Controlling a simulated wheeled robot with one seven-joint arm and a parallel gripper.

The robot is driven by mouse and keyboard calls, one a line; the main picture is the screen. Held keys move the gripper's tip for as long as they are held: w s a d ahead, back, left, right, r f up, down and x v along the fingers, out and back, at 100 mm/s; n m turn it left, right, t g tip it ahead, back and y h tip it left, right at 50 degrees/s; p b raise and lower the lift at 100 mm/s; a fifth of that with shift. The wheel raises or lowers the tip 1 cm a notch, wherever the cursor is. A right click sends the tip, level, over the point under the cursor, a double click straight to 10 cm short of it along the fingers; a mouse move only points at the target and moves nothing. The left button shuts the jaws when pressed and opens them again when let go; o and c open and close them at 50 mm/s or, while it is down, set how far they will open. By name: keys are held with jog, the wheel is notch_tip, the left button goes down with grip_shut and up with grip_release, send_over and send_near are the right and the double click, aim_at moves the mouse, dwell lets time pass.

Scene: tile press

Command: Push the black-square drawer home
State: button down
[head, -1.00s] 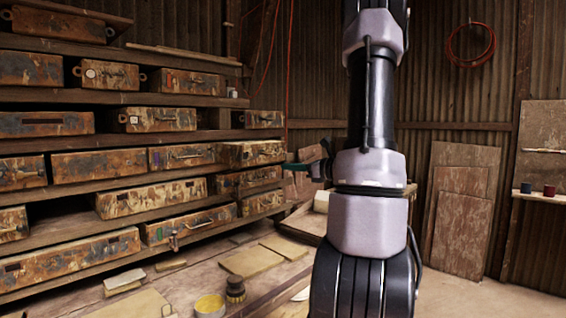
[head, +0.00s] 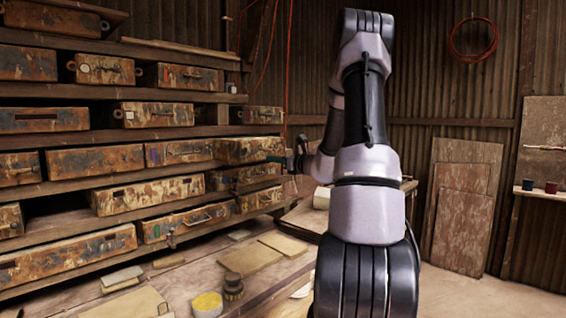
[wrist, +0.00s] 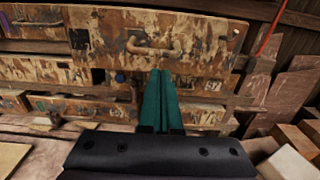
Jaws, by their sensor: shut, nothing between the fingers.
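A rusty drawer (head: 243,149) sticks out beyond its neighbours at the right end of a middle shelf row. In the wrist view the same drawer front (wrist: 200,42) fills the upper middle, with a bent handle and a dark squarish patch at its left end, which looks like the black square. My gripper (wrist: 160,74) has its green fingers shut together and empty, tips just below the handle by the front's lower edge. Whether they touch it I cannot tell. In the head view my gripper (head: 277,160) is beside the drawer's right end, partly hidden by my arm.
Another drawer (head: 246,177) lies directly below, with a light-marked plate (wrist: 211,86) near the fingers in the wrist view. Several other drawers fill the shelves to the left. The bench (head: 262,288) below holds flat boards, a yellow-topped tin (head: 206,304) and a dark pot (head: 233,287).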

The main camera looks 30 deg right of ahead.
jog(key=shift+w+a, duration=0.2)
jog(key=shift+w, duration=0.15)
jog(key=shift+w, duration=0.1)
jog(key=x, duration=1.3)
jog(key=shift+w+a+r, duration=0.1)
jog(key=shift+w+a, duration=0.05)
jog(key=shift+w, duration=0.1)
